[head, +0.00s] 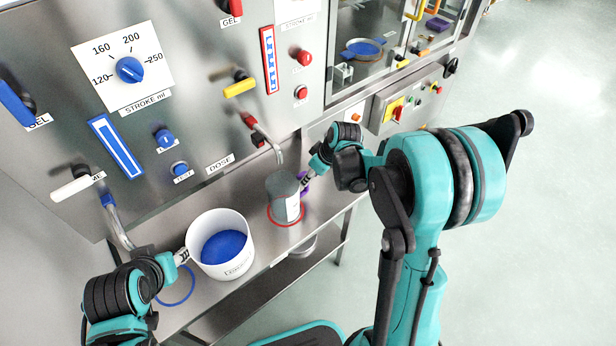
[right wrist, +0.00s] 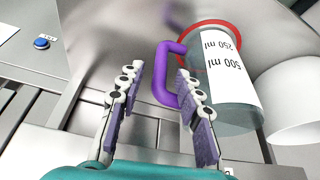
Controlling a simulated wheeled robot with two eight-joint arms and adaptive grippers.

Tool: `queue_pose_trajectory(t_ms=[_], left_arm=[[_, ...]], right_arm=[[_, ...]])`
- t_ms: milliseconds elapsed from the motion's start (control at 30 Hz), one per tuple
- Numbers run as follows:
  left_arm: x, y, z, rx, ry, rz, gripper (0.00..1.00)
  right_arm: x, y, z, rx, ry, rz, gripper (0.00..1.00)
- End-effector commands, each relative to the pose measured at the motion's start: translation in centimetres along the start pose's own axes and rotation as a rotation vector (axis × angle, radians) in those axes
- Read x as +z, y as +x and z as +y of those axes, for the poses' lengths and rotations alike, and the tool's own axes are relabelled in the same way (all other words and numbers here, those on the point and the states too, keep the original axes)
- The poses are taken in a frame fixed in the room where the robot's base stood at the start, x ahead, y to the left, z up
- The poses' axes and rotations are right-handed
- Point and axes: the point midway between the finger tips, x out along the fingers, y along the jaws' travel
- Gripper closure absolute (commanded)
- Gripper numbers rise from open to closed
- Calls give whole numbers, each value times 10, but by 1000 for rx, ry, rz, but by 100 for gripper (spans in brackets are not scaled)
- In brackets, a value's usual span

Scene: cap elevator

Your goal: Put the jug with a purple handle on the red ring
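The clear grey jug (head: 285,190) with a white scale label stands upright on the red ring (head: 274,220) on the steel shelf. The ring also shows around the jug's base in the right wrist view (right wrist: 196,55). Its purple handle (right wrist: 163,80) faces my right gripper, and a little of it shows in the head view (head: 304,182). My right gripper (right wrist: 158,105) is open, its fingers apart on either side of the handle, with a visible gap. My left gripper (head: 183,257) is at the left wall of a white bucket; its fingers are too small to read.
The white bucket (head: 205,262) holds blue material and stands left of the jug near the blue ring (head: 178,291). A bent metal spout (head: 275,147) hangs just above and behind the jug. The control panel wall rises behind the shelf.

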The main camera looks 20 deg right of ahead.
Motion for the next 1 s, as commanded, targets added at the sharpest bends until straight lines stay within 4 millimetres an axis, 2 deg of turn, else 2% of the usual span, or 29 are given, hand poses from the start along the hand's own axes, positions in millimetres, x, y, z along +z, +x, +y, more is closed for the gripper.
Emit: queue_pose_trajectory(t_ms=[33,200,300,533,667,767,900,1000], left_arm=[[-5,-7,0,0,0,0,60],[-13,-18,0,0,0,0,60],[-16,-22,0,0,0,0,60],[-18,-25,0,0,0,0,60],[-18,-25,0,0,0,0,60],[-18,-25,0,0,0,0,60],[-18,-25,0,0,0,0,60],[-18,-25,0,0,0,0,60]], right_arm=[[-1,-17,0,1,2,0,65],[-1,-53,0,1,2,0,65],[-1,-68,0,1,1,0,65],[0,-88,-5,10,13,1,65],[4,-114,-27,50,71,9,65],[13,-141,-51,99,146,28,65],[33,-172,-84,167,256,74,65],[50,-187,-103,208,326,115,65]])
